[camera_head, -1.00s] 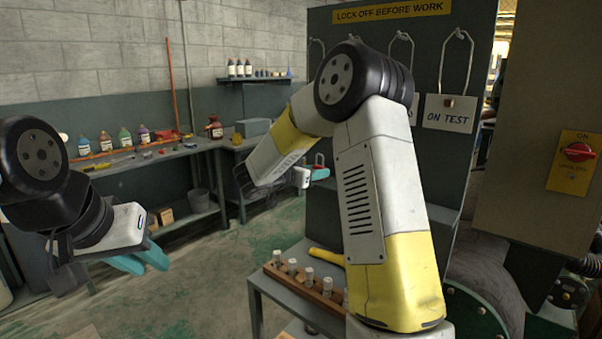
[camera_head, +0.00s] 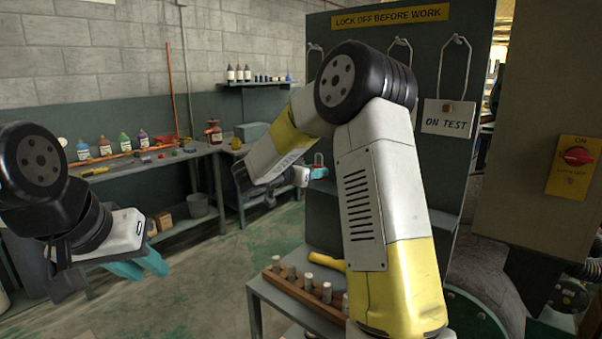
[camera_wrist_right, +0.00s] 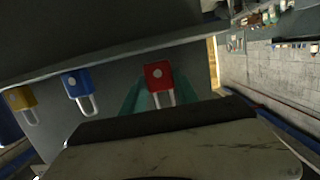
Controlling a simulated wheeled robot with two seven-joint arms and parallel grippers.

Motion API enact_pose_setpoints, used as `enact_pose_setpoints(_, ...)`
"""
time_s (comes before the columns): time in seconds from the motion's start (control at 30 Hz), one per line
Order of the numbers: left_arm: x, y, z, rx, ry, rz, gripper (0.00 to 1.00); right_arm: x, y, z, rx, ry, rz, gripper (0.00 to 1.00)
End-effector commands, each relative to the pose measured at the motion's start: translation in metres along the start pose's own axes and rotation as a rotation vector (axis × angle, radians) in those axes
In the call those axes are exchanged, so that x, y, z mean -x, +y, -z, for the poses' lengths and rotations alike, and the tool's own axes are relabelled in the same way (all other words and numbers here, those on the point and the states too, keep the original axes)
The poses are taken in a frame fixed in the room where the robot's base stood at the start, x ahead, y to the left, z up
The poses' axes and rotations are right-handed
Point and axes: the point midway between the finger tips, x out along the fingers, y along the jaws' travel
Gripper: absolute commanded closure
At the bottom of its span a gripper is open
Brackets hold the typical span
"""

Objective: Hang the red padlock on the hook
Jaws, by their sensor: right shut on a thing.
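The red padlock (camera_wrist_right: 158,73) is held between the teal fingers of my right gripper (camera_wrist_right: 160,98), its shackle toward the palm in the right wrist view. Wire hooks show on the board; the right hook (camera_head: 455,60) carries an ON TEST sign (camera_head: 447,118). Others are partly hidden by my right arm. My left gripper (camera_head: 140,265) is open and empty at lower left.
A blue padlock (camera_wrist_right: 76,84) and a yellow padlock (camera_wrist_right: 20,98) are beside the red one in the right wrist view. A small table (camera_head: 262,292) with a wooden block of cylinders (camera_head: 305,288) stands below. A workbench (camera_head: 150,165) with bottles lies behind.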

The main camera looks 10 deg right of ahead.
Motion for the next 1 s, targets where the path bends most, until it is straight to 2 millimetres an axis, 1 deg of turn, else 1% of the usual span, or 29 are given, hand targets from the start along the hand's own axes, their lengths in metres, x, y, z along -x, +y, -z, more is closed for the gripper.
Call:
enact_pose_setpoints(0.17,0.000,0.000,0.000,0.000,0.000,0.000,0.72,0.010,-0.001,-0.002,0.000,0.000,0.003,0.96)
enact_pose_setpoints(1.0,0.000,0.000,0.000,0.000,0.000,0.000,0.72,0.076,-0.001,-0.015,0.000,0.000,0.002,0.96)
